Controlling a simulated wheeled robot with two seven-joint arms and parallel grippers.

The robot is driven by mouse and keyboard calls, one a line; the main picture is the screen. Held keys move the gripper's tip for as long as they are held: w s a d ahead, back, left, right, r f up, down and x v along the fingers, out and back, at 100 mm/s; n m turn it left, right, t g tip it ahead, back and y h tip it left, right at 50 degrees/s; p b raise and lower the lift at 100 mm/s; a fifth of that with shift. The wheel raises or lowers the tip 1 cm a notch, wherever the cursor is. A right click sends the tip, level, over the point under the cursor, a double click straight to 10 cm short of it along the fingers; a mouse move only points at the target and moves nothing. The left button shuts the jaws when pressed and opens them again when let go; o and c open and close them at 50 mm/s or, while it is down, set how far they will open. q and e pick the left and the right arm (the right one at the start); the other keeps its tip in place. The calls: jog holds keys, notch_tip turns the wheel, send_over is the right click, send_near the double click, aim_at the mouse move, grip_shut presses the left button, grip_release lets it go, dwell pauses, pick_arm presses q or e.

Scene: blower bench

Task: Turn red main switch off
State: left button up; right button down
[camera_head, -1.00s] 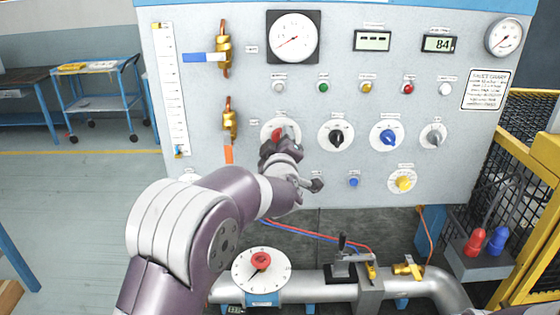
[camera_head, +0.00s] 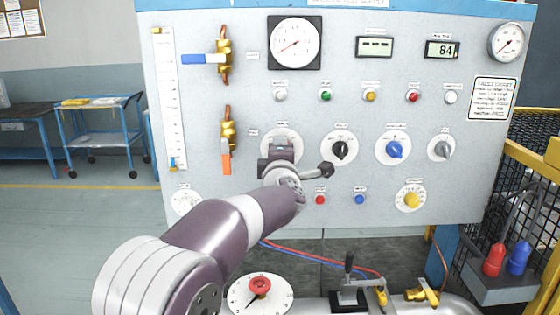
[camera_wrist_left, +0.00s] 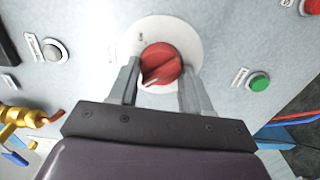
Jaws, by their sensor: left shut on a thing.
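The red main switch is a round red knob (camera_wrist_left: 160,66) on a white dial plate (camera_wrist_left: 190,38) of the upright panel. In the left wrist view its white pointer mark points to the lower left of the picture. My left gripper (camera_wrist_left: 157,88) has one finger on each side of the knob and is shut on it. In the head view my left gripper (camera_head: 278,150) covers the knob, and only part of the white dial plate (camera_head: 282,133) shows around it. My right gripper is not in view.
A black knob (camera_head: 340,149), a blue knob (camera_head: 394,149) and a grey knob (camera_head: 442,149) sit to the right on the panel. An orange valve lever (camera_head: 226,163) is close on the left. A red-handled dial (camera_head: 260,286) and pipe lie below.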

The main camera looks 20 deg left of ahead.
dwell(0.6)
pick_arm(q)
jog(key=o, duration=1.1)
jog(key=shift+w, duration=0.1)
jog(key=shift+c, duration=0.2)
jog(key=b+v, duration=0.2)
jog(key=v, duration=1)
jog(key=shift+s, duration=0.35)
jog(key=shift+d, duration=0.1)
